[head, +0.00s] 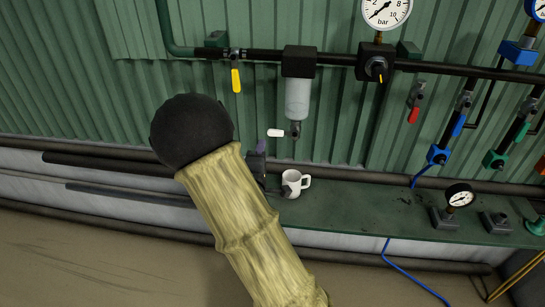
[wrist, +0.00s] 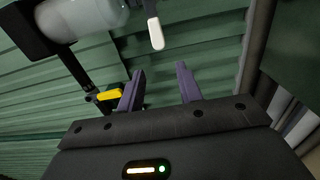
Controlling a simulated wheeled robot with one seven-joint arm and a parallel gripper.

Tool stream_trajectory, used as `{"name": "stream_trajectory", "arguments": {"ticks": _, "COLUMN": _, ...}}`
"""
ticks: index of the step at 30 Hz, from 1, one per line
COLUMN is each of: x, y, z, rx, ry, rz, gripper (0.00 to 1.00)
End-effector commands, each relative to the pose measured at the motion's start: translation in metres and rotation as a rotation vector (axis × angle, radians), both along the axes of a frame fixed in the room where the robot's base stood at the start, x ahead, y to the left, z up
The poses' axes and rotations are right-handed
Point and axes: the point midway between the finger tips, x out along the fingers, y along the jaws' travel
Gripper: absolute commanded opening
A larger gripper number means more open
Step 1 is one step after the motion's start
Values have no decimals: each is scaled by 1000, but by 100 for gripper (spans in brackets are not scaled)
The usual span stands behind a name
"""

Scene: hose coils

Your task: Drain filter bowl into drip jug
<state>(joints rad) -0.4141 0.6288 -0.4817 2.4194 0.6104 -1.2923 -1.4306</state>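The filter bowl (head: 297,98), a clear grey cylinder under a black head, hangs on the black pipe in the head view; it also shows at the top left of the wrist view (wrist: 85,18). A small drain valve with a white lever (head: 276,133) is at its bottom. The lever points left, and its white end (wrist: 155,33) lies ahead of my fingers in the wrist view. The white drip jug (head: 292,184) stands upright on the shelf below the bowl. My gripper (wrist: 160,76) is open and empty, its purple fingers apart, just left of and below the lever.
A yellow-handled valve (head: 236,80) hangs on the pipe to the left. A regulator with a gauge (head: 376,65) and red (head: 414,115), blue and green valves are to the right. The green shelf (head: 370,210) carries another gauge (head: 460,197). My arm covers the lower middle.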

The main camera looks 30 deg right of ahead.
Motion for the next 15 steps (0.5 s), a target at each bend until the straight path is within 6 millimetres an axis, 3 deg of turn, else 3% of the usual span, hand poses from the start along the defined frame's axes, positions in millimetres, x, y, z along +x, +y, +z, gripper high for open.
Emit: {"name": "stream_trajectory", "arguments": {"ticks": 15, "x": 24, "y": -16, "z": -1, "rx": 1, "ry": 0, "rz": 0, "gripper": 35}}
